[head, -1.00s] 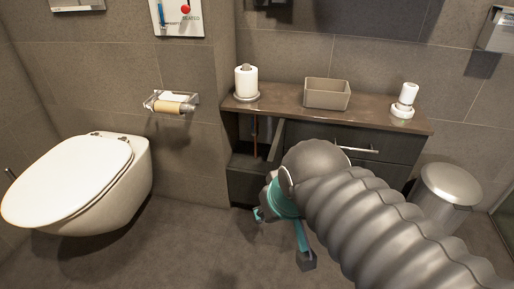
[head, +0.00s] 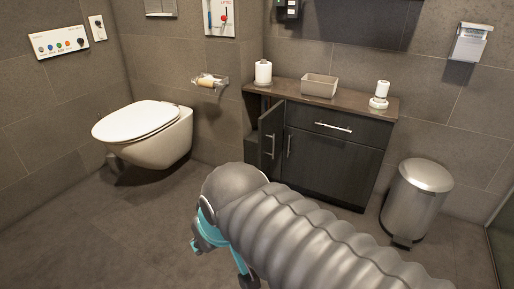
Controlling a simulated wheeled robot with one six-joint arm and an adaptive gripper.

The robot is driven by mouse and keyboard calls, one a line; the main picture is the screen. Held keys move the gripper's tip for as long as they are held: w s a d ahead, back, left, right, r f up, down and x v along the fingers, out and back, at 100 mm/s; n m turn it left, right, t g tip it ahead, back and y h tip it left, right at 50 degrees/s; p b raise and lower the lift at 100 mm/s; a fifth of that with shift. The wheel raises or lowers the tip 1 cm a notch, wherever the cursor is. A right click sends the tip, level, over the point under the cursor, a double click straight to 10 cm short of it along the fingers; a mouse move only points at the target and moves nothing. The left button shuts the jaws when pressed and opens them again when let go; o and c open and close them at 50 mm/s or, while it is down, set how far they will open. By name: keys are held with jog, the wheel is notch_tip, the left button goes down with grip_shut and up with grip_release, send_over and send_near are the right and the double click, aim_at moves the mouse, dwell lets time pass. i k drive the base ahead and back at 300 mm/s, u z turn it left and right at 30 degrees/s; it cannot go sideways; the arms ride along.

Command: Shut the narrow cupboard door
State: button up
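The narrow cupboard door (head: 271,141) is a dark panel with an upright metal handle, at the left end of the vanity cabinet in the head view. It stands ajar, swung out from the cabinet, and part of the dark inside shows to its left. My gripper (head: 221,263) is at the lower middle of the picture, in front of the cabinet and low over the floor. Its teal fingers are spread apart with nothing seen between them. It is apart from the door. My grey ribbed arm hides part of the gripper.
The cabinet's wide door (head: 332,165) and the drawer (head: 335,125) are shut. A paper roll, a box (head: 319,86) and a dispenser stand on the top. A metal bin (head: 416,195) is at right, a toilet (head: 150,135) at left. Floor between is clear.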

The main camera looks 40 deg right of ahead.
aim_at(271, 124)
jog(key=z, duration=0.6)
jog(key=i, duration=0.5)
jog(key=z, duration=0.95)
jog(key=i, duration=1.15)
jog(key=z, duration=1)
jog(key=k, duration=0.85)
jog(key=u, duration=1)
